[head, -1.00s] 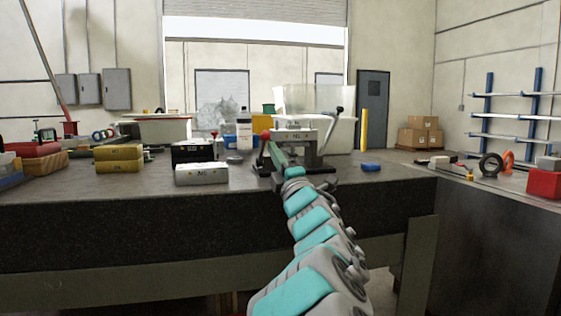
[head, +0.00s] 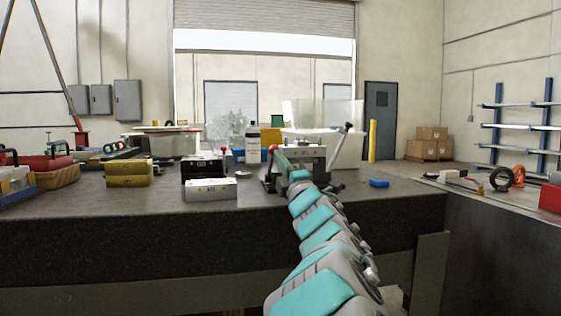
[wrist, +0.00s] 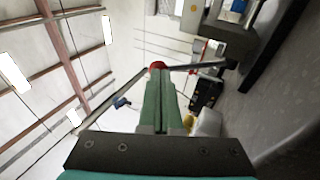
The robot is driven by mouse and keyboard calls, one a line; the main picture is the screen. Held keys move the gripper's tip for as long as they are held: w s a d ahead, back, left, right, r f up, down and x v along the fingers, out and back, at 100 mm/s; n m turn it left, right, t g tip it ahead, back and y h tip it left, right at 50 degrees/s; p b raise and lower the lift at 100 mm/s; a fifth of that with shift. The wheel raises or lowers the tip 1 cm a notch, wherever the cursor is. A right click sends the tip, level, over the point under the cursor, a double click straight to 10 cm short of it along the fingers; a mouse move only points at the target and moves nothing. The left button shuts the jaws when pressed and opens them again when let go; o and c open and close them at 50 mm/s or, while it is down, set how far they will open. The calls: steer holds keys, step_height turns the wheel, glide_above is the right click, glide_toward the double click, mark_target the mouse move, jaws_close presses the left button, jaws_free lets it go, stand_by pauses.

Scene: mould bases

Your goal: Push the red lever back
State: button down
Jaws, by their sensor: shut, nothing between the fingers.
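The red lever's round red knob (head: 272,149) shows at the left of the grey clamp-like fixture (head: 314,152) on the bench. In the wrist view the red knob (wrist: 157,65) is at my fingertips, with its dark rod (wrist: 195,66) running off to the right. My gripper (head: 281,160) reaches over the bench to the fixture's left side. In the wrist view its green fingers (wrist: 158,74) are together, with nothing held between them. The tips look against or very close to the knob; contact is unclear. The arm hides part of the fixture and the lever's lower end.
A second lever (head: 341,141) with a dark knob stands at the fixture's right. A light grey block (head: 210,189), a black box (head: 203,168) and yellow blocks (head: 128,173) lie to the left.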

steer(key=w+r, duration=0.2)
steer(key=w+a+r+p, duration=0.1)
steer(key=w+r, duration=0.1)
steer(key=r, duration=0.1)
steer(key=shift+w+a+p, duration=0.1)
steer(key=shift+w+p, duration=0.05)
steer(key=shift+p, duration=0.15)
steer(key=w+d+f+x, duration=0.1)
steer(key=x, duration=0.8)
steer(key=shift+w+p, duration=0.25)
steer(key=shift+p, duration=0.15)
steer(key=shift+r, duration=0.1)
steer(key=s+d+r, duration=0.5)
steer(key=s+r, duration=0.1)
steer(key=s, duration=0.5)
steer(key=shift+d+r+p, duration=0.25)
steer(key=shift+p, duration=0.05)
